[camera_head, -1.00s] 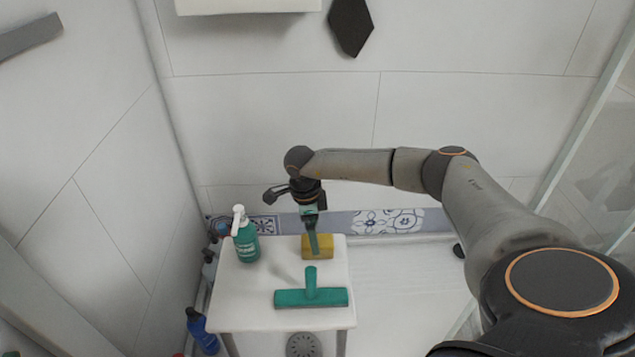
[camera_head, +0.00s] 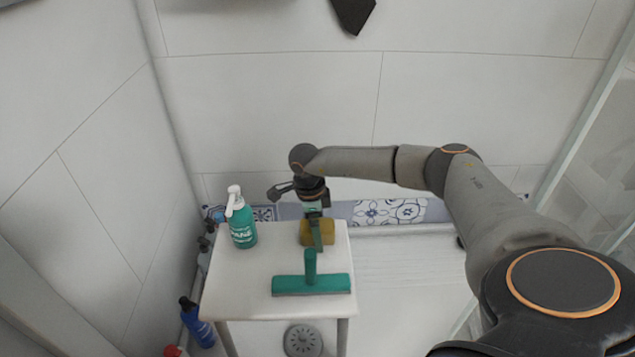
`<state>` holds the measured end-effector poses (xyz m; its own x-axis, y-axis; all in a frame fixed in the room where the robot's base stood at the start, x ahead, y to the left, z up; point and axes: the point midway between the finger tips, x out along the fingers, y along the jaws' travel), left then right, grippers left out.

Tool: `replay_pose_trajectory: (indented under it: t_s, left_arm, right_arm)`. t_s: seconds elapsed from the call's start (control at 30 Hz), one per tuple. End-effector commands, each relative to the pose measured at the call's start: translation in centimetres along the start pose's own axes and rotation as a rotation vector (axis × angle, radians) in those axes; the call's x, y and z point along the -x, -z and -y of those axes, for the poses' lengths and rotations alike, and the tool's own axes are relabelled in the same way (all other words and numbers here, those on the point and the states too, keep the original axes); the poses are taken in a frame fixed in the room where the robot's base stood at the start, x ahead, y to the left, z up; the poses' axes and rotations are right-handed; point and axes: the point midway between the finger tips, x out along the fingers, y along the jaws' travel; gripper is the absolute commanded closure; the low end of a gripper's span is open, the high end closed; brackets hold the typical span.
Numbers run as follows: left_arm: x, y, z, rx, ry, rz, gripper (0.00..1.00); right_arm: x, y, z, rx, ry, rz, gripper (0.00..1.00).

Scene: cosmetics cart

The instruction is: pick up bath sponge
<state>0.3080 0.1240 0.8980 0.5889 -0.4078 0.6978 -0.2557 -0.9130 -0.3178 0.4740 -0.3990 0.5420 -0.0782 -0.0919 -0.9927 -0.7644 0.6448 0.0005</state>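The yellow bath sponge (camera_head: 328,233) is at the back of a small white table (camera_head: 235,296), partly hidden behind my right gripper. My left gripper is not in view.
A green pump bottle (camera_head: 242,227) stands at the table's back left. A teal squeegee (camera_head: 311,282) lies in front of the sponge. A blue bottle (camera_head: 197,325) and a red item (camera_head: 174,351) are on the floor at left. A tiled wall stands behind.

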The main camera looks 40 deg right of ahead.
Motion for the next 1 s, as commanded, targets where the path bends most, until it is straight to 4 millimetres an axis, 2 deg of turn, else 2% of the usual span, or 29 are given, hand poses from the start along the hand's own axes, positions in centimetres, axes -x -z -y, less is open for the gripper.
replay_pose_trajectory:
  t_s: [1.0]
  left_arm:
    - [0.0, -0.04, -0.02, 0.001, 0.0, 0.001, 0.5]
  right_arm:
    - [-0.5, -0.09, -0.02, 0.001, 0.0, 0.0, 0.0]
